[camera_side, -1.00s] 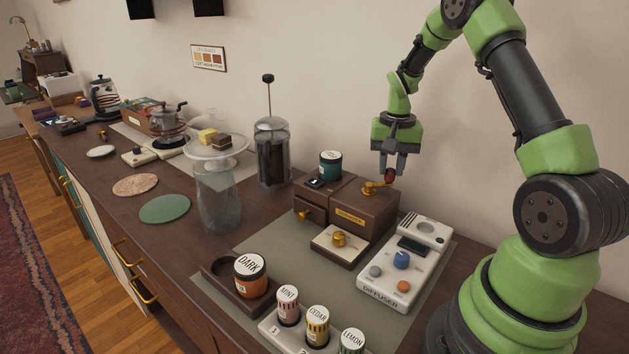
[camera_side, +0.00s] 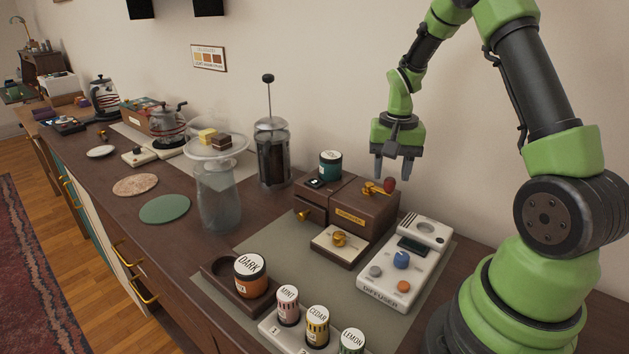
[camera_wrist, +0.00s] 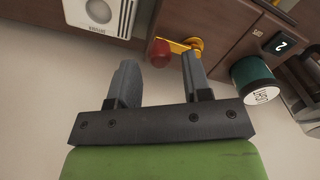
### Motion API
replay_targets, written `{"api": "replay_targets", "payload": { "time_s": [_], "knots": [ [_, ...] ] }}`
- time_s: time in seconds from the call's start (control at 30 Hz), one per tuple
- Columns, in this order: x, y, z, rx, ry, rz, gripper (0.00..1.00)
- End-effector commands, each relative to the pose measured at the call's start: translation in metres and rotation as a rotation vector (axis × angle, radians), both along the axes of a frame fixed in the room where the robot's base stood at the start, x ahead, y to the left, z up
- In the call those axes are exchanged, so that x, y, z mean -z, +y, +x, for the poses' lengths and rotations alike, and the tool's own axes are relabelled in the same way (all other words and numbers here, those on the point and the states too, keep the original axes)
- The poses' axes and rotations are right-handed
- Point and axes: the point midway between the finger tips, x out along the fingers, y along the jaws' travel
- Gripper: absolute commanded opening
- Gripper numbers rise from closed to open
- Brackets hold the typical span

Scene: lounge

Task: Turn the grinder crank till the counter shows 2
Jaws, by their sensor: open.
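The grinder (camera_side: 357,208) is a dark brown wooden box with a brass label, on the grey mat. Its brass crank (camera_side: 373,188) lies on top, with a dark red knob (camera_side: 389,185) at its right end. In the wrist view the crank (camera_wrist: 183,46) and knob (camera_wrist: 160,53) show at the top, beyond the fingertips. The counter (camera_wrist: 281,43) reads 2 in the wrist view. My gripper (camera_side: 397,176) is open and empty, just above the knob and apart from it. It also shows in the wrist view (camera_wrist: 157,70), fingers spread wide.
A teal-labelled jar (camera_side: 330,165) stands on the grinder's left part. A white diffuser (camera_side: 404,266) is close on the right, and a brass-knobbed plate (camera_side: 340,245) in front. A French press (camera_side: 272,150) stands behind left. The wall is close behind.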

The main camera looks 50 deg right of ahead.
Motion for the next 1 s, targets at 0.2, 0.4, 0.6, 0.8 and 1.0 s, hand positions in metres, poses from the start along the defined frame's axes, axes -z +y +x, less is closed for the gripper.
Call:
{"api": "replay_targets", "payload": {
  "time_s": [0.2, 0.4, 0.6, 0.8, 1.0],
  "knots": [
    [-0.019, -0.001, 0.001, 0.000, -0.003, -0.003, 0.45],
    [-0.036, 0.000, 0.000, 0.001, -0.004, -0.002, 0.45],
    [-0.052, 0.000, 0.000, -0.001, -0.004, -0.002, 0.45],
    [-0.059, 0.000, 0.000, 0.000, 0.000, -0.001, 0.45],
    [-0.059, 0.000, 0.000, 0.000, 0.000, -0.001, 0.45]
  ]
}}
